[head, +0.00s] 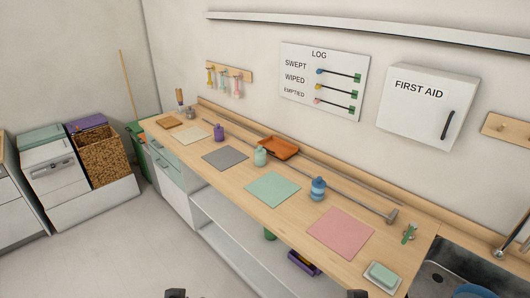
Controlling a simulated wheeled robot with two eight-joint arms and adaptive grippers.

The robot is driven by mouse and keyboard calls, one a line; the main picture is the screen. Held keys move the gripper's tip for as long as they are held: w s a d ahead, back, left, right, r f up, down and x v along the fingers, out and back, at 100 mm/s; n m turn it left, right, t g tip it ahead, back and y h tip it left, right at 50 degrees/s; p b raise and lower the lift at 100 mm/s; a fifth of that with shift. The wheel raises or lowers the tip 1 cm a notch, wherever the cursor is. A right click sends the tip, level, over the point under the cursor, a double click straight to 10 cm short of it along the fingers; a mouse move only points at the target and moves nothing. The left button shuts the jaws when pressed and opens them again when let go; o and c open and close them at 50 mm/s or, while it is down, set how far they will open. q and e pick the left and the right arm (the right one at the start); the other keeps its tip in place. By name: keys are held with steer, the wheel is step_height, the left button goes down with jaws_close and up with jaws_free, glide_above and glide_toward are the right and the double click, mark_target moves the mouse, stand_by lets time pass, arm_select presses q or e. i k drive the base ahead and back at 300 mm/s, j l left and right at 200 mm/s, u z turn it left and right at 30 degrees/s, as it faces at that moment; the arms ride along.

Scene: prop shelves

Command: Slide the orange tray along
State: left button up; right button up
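The orange tray (279,148) lies flat near the back of the wooden counter (313,203), about midway along it. It sits at the long thin rails (340,185) that run along the counter's back; I cannot tell whether it rests on them or between them. Nothing shows inside it. Only small dark tips of my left gripper (175,293) and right gripper (358,293) show at the bottom edge. Both are far from the tray, and their fingers are out of view.
A green jar (260,156) stands just in front of the tray. A purple bottle (219,132) is to its left and a blue bottle (318,188) to its right. Several flat mats lie along the counter. A metal block (391,215) ends the rail near the sink (460,270).

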mark_target(280, 148)
steer(key=i+j, duration=0.25)
steer(key=i, duration=0.15)
steer(key=i+j+z, duration=0.1)
steer(key=i, duration=0.35)
steer(key=i+j, duration=0.35)
steer(key=i+z, duration=0.05)
